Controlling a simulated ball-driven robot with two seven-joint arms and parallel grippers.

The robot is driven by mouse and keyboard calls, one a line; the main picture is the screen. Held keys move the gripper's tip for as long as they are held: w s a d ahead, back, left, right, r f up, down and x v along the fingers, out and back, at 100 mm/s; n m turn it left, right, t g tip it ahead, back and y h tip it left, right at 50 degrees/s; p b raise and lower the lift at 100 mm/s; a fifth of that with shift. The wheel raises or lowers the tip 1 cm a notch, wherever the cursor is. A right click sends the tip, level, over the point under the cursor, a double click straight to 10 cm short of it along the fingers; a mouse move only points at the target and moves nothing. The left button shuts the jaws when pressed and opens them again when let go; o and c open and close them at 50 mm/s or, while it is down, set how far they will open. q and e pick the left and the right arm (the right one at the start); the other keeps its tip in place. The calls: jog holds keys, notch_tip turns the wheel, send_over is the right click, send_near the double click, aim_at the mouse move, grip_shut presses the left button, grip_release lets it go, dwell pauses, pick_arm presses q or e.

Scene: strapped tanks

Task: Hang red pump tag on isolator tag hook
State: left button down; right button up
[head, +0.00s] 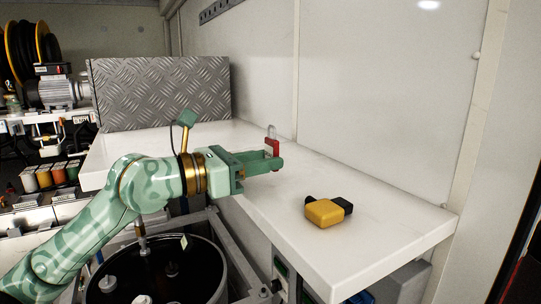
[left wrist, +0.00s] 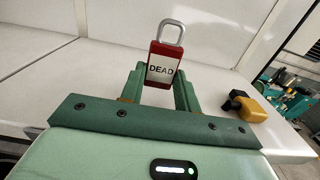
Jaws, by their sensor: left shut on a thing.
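My left gripper (head: 266,161) is shut on a red tag (head: 272,147) and holds it upright above the white bench. In the left wrist view the red tag (left wrist: 155,49) looks like a padlock, with a grey metal loop on top and a white label reading "DEAD". Both fingers of my left gripper (left wrist: 160,84) flank its lower part. I cannot make out an isolator tag hook in either view. My right gripper is in neither view.
A yellow and black object (head: 325,212) lies on the white bench (head: 385,218), right of my gripper. A diamond-plate metal box (head: 160,92) stands at the bench's far left. A dark round tank (head: 160,275) is below the front edge. A grey motor (head: 60,92) stands far left.

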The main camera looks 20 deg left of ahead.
pick_arm(q)
jog(key=shift+s+a+f+b, duration=0.1)
jog(key=shift+s+a+b, duration=0.1)
jog(key=shift+b, duration=0.1)
jog(key=shift+b+v, duration=0.95)
jog(key=shift+v, duration=0.25)
jog(key=shift+r+b+v, duration=0.15)
jog(key=shift+b+v, duration=0.8)
jog(key=shift+v, duration=0.2)
jog(key=shift+r+b+v, duration=0.15)
jog(key=shift+b+v, duration=0.8)
jog(key=shift+v, duration=0.15)
